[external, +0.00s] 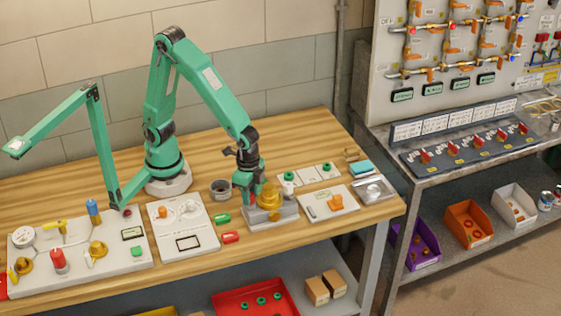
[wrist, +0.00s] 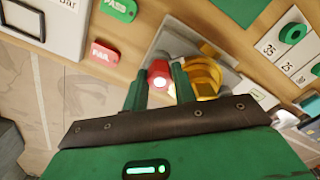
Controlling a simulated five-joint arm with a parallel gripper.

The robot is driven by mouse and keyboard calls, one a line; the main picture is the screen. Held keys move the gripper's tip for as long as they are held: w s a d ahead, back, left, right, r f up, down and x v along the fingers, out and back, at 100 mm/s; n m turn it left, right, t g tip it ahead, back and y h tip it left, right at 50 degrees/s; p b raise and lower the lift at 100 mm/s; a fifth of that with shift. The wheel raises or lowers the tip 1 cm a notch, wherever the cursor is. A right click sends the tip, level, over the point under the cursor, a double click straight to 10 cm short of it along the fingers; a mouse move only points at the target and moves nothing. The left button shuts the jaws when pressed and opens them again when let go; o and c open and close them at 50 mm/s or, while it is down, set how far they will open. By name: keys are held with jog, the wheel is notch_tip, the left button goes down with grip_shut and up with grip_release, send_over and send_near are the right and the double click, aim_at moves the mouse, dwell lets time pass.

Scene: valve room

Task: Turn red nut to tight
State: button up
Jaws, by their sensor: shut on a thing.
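The red nut (wrist: 159,72) shows in the wrist view as a red piece with a pale, shiny centre. My gripper (wrist: 159,80) has its two green fingers on either side of it, shut on the nut. A yellow brass valve body (wrist: 204,77) sits just right of the fingers, on a grey base block. In the external view my gripper (external: 250,178) reaches down at the brass valve (external: 269,197) on its grey block (external: 272,220).
Left of the valve block lie a green PASS tag (external: 222,219) and a red FAIL tag (external: 230,237). Green rings on a numbered board lie behind.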

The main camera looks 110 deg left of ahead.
jog(key=m, duration=0.5)
jog(key=shift+m, duration=2.6)
jog(key=o, duration=1)
jog(key=shift+r, duration=0.15)
jog(key=shift+r, duration=3.8)
jog(key=shift+r, duration=0.1)
